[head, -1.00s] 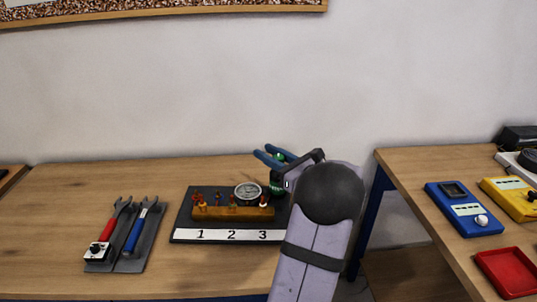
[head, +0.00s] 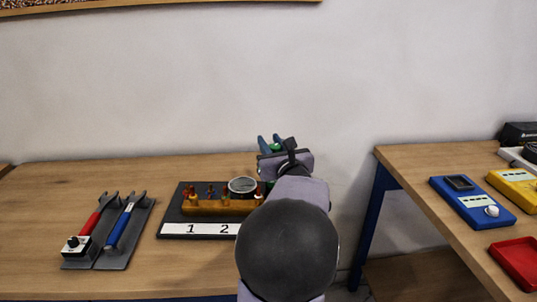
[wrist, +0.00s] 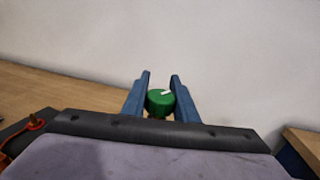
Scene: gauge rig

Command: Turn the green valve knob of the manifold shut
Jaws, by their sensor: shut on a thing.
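The manifold (head: 215,207) is an orange-yellow block with several small stems on a dark base plate (head: 172,218). The green knob (wrist: 160,101) stands at the plate's right end and has a white mark pointing to the upper right in the wrist view. In the head view only a bit of the green knob (head: 276,148) shows. My gripper (wrist: 160,75) has its blue fingers on both sides of the knob, shut on it. It also shows in the head view (head: 270,138). My arm hides the plate's right part and the number 3.
A round gauge (head: 242,186) sits behind the manifold. A second table at right holds a blue meter (head: 474,202), a yellow meter (head: 515,188) and a red tray (head: 515,262).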

